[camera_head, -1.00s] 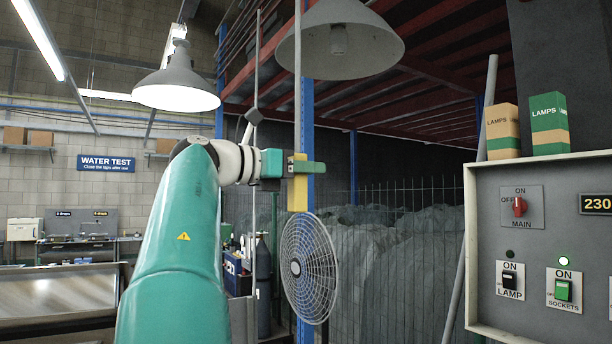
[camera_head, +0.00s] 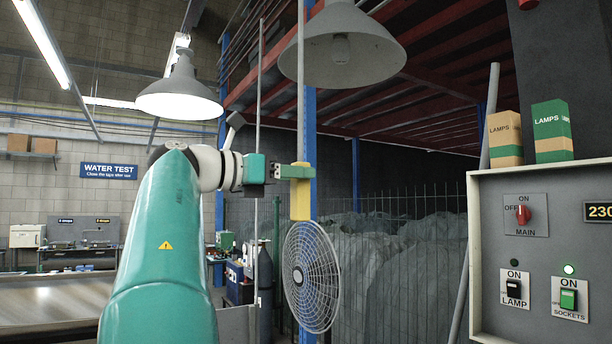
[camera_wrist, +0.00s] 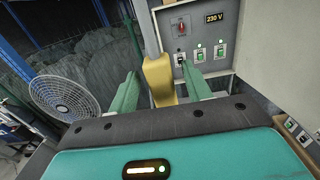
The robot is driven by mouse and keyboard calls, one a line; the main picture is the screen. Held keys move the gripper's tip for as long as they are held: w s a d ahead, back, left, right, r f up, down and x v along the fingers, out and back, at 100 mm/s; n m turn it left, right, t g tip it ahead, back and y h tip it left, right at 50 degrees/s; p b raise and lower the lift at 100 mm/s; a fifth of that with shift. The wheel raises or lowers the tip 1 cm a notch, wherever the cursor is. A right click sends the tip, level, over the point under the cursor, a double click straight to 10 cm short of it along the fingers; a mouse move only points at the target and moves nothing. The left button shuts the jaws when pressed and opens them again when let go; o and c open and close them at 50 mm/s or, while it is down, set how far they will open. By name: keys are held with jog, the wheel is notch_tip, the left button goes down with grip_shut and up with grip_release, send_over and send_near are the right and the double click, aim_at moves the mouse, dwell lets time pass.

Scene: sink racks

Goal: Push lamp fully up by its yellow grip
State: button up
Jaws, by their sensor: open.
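The unlit grey pendant lamp (camera_head: 341,48) is at the top middle of the head view, beside a pale vertical pole. The yellow grip (camera_head: 300,202) is on this pole below the lamp, and it also shows in the wrist view (camera_wrist: 160,82). My gripper (camera_head: 299,172) is at the upper part of the grip. In the wrist view its two green fingers (camera_wrist: 158,72) stand on either side of the yellow grip, apart, with visible gaps. The gripper is open. The far side of the grip is hidden.
A wire-guarded fan (camera_head: 311,276) is just below the grip. A switch panel (camera_head: 545,230) stands at right, with lamp boxes (camera_head: 552,130) on top. A lit lamp (camera_head: 180,90) hangs at left. A wire fence is behind.

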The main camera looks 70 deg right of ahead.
jog(key=v, duration=1)
